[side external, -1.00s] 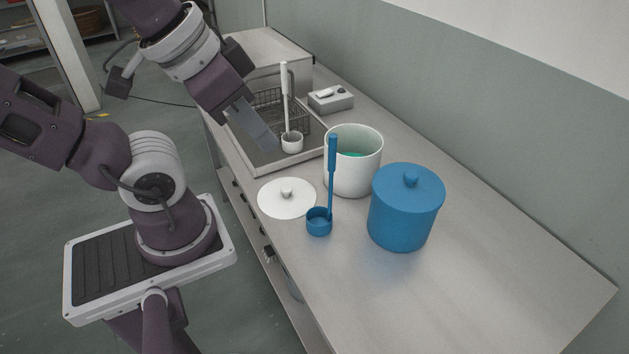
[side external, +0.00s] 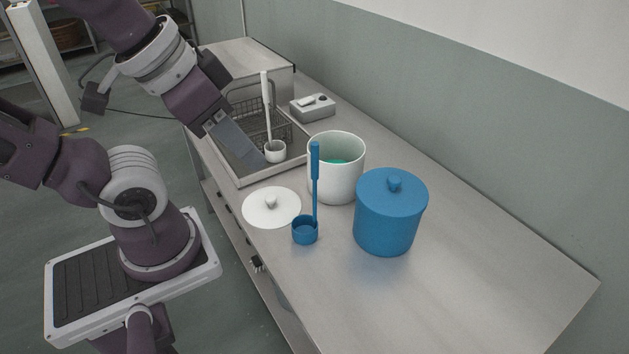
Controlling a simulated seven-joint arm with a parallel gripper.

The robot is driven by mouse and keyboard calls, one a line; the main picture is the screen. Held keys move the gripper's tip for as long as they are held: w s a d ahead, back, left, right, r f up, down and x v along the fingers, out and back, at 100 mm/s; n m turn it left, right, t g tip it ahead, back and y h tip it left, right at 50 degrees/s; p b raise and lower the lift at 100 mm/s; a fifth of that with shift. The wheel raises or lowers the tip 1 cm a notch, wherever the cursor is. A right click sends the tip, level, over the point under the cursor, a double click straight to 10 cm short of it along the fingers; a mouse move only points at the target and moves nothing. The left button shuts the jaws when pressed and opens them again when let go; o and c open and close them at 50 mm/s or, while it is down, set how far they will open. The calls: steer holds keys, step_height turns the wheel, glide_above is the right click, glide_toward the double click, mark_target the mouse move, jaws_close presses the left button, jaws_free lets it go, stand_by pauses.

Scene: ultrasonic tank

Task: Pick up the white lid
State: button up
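The white lid (side external: 258,211) lies flat on the bench, its small round knob up, left of the white pot (side external: 341,184). The white pot stands open with green contents inside. My gripper (side external: 256,160) points down and to the right, in front of the tank in the picture and up-left of the lid, apart from it. Its fingers show edge-on as one grey plate, so I cannot tell whether they are open or shut. Nothing is seen held in it.
A blue ladle (side external: 305,231) stands upright just right of the lid. A blue lidded pot (side external: 388,220) stands farther right. Behind are the tank (side external: 241,181) with a wire basket, a white ladle (side external: 275,153) and a grey box (side external: 312,110). The bench's right end is clear.

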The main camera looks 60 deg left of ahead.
steer(key=o, duration=0.3)
